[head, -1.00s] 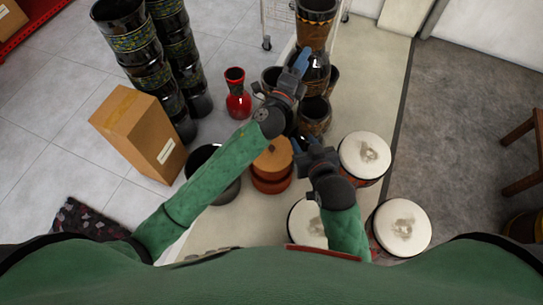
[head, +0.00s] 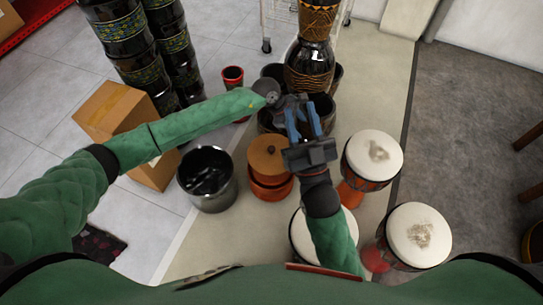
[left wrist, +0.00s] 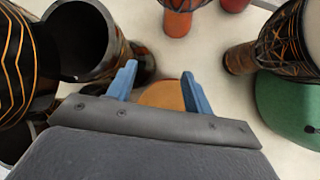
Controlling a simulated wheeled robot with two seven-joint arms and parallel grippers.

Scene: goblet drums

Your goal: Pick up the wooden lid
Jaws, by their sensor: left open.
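In the left wrist view, part of an orange-brown round surface, likely the lid (left wrist: 160,95), shows between the blue fingers of my left gripper (left wrist: 159,72). That gripper is open with nothing clamped in it. In the head view the two grippers overlap just right of the lid, and I cannot tell every finger apart. My right gripper (head: 310,155) is beside the lid's right edge; its jaw state is unclear.
White-topped goblet drums (head: 374,157) stand to the right and below. A dark pot (head: 207,180) is left of the lid. Dark carved drums (head: 310,65) crowd behind the grippers. A cardboard box (head: 115,115) stands at left. Grey floor (head: 465,130) at right is mostly clear.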

